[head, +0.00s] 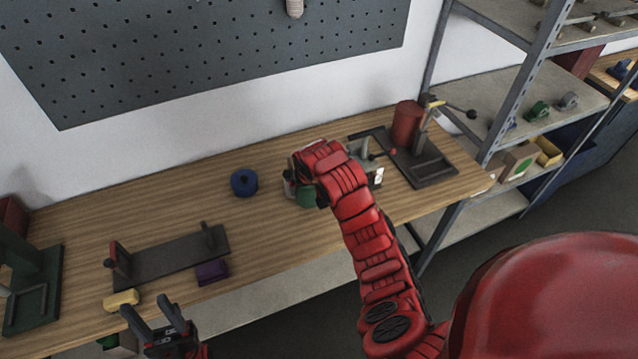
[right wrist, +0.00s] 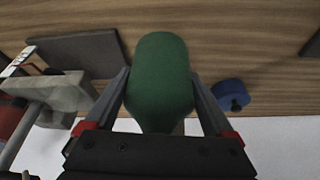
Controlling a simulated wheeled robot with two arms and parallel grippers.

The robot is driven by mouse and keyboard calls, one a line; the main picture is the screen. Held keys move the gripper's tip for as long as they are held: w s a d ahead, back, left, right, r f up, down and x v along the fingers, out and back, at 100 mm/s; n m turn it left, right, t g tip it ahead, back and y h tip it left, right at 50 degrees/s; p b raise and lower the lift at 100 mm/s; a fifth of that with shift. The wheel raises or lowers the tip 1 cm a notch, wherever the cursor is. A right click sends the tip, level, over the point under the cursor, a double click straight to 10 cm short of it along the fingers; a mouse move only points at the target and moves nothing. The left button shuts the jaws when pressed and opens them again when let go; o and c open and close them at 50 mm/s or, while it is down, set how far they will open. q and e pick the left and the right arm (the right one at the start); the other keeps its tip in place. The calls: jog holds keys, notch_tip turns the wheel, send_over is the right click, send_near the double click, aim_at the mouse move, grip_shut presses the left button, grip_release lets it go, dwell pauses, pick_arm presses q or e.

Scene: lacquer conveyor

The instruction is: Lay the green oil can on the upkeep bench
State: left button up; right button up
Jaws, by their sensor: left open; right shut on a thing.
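The green oil can (head: 306,196) shows only in part in the head view, beneath my red right wrist. In the right wrist view the oil can (right wrist: 160,75) fills the middle, with one finger of my right gripper (right wrist: 160,82) on each side, shut on it. The can is over the wooden bench (head: 285,235); I cannot tell whether it touches the wood. The right fingers are mostly hidden in the head view. My left gripper (head: 155,318) is open and empty by the bench's front left edge.
A blue round thing (head: 244,182) lies left of the can. A dark stand (head: 165,262), a purple block (head: 212,272) and a yellow piece (head: 121,300) are at front left. A red cylinder (head: 407,124) stands at the right. Bare wood lies in the bench's middle.

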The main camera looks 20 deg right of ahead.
jog(key=shift+w+r, duration=0.1)
jog(key=shift+w, duration=0.1)
jog(key=shift+s+a, duration=0.1)
jog(key=shift+a, duration=0.05)
jog(key=shift+f+b, duration=0.35)
jog(key=shift+f, duration=1.1)
jog(key=shift+f+b, duration=0.75)
jog(key=o, duration=1.3)
